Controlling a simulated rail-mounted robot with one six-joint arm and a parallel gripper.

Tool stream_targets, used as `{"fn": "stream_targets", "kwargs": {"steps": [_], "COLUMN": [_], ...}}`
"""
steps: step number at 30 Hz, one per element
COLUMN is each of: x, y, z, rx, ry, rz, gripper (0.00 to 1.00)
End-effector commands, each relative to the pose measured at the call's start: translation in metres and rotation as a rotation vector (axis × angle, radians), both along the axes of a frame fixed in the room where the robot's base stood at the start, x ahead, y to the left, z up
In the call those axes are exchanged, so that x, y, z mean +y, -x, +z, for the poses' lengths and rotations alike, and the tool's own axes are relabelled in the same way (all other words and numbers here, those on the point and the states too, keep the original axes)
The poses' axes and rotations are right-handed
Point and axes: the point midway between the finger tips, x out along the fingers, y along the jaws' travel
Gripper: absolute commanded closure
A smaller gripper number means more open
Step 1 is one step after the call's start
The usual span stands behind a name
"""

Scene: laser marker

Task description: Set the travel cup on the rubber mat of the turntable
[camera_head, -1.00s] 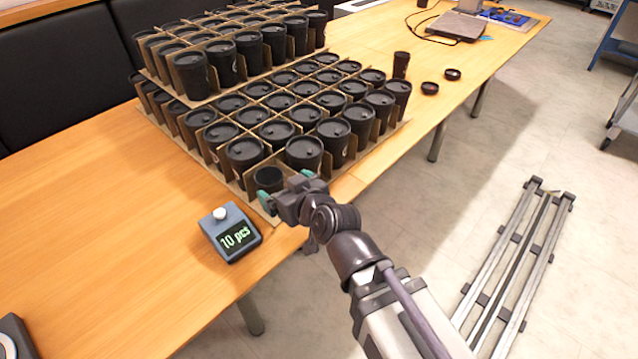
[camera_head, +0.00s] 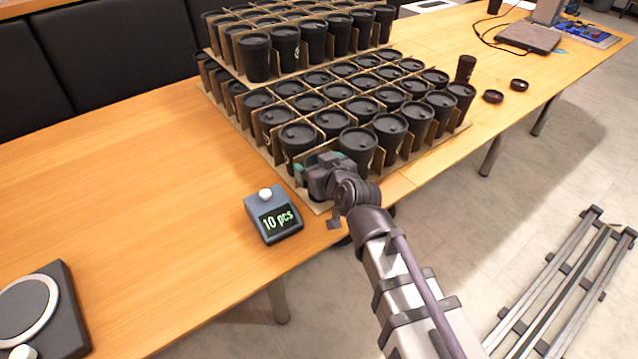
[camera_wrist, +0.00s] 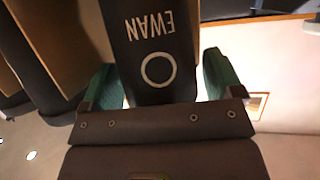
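The travel cup is a dark cup with white lettering reading "EWAN" and a white ring, seen upside down in the wrist view (camera_wrist: 155,45). It stands in the front corner cell of the cardboard tray; in the head view my gripper (camera_head: 318,168) mostly hides it. In the wrist view the green fingers of my gripper (camera_wrist: 160,80) are on either side of the cup, with narrow bright gaps beside it, so they look open around it. A dark box with a pale-ringed round disc, apparently the turntable (camera_head: 72,318), is cut off at the lower left.
Lidded black cups (camera_head: 357,143) fill the cardboard tray (camera_head: 312,203) right behind my gripper, with a second tier above. A counter box reading "10 pcs" (camera_head: 272,215) stands in front. Two lids (camera_head: 493,97) and a dark cup are at the right. The wooden table (camera_head: 120,190) is clear at left.

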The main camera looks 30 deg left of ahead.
Motion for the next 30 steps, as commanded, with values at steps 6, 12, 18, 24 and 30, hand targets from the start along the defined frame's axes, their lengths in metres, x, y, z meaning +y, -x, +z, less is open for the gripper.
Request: {"fn": "stream_targets", "kwargs": {"steps": [6, 12, 18, 24, 30], "x": [0.000, 0.000, 0.000, 0.000, 0.000], "y": [0.000, 0.000, 0.000, 0.000, 0.000], "z": [0.000, 0.000, 0.007, 0.049, 0.095], "rx": [0.000, 0.000, 0.000, 0.000, 0.000], "ry": [0.000, 0.000, 0.000, 0.000, 0.000], "rz": [0.000, 0.000, 0.000, 0.000, 0.000], "gripper": [0.35, 0.41, 0.41, 0.41, 0.41]}}
